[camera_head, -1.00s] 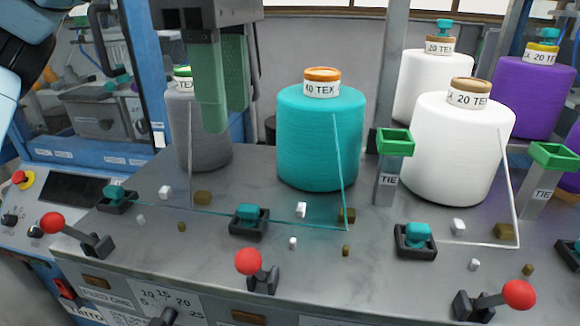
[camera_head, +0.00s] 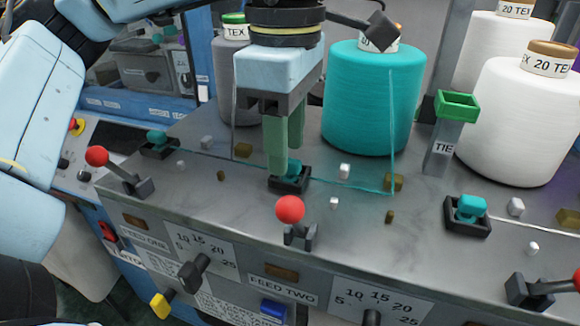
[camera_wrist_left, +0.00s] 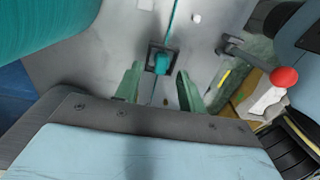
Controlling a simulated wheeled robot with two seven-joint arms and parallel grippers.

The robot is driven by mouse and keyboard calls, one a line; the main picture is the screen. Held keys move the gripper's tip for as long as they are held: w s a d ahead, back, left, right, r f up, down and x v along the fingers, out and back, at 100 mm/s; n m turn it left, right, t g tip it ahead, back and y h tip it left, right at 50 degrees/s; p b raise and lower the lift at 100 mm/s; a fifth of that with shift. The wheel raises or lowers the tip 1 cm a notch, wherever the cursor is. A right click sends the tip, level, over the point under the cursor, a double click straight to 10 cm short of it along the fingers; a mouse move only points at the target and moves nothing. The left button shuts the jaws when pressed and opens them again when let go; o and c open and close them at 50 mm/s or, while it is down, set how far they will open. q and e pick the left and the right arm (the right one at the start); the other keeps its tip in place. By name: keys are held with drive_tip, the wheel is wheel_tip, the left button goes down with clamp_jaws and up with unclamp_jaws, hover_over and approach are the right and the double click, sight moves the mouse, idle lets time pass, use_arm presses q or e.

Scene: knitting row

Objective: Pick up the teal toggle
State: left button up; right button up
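Several teal toggles sit in black square bases on the grey worktop. The middle teal toggle (camera_head: 293,169) is partly hidden behind the green fingers of my left gripper (camera_head: 285,160), which points down at it. In the left wrist view the teal toggle (camera_wrist_left: 161,62) shows just beyond the gap between the two spread fingertips (camera_wrist_left: 159,70). My left gripper is open; I cannot tell whether a finger touches the toggle. Another teal toggle (camera_head: 157,138) is at the left, and another (camera_head: 467,205) is at the right. My right gripper is not in view.
A teal yarn cone (camera_head: 372,100) stands behind the middle toggle, its thread running past it. A red-knobbed lever (camera_head: 290,209) stands close in front. A green-topped tie post (camera_head: 445,130) and white cones (camera_head: 517,120) are to the right. Small white and brown blocks lie around.

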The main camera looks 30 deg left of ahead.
use_arm(q)
drive_tip(key=shift+f, duration=0.75)
clamp_jaws()
wheel_tip(320, 180, up, 10)
drive_tip(key=shift+p, duration=0.45)
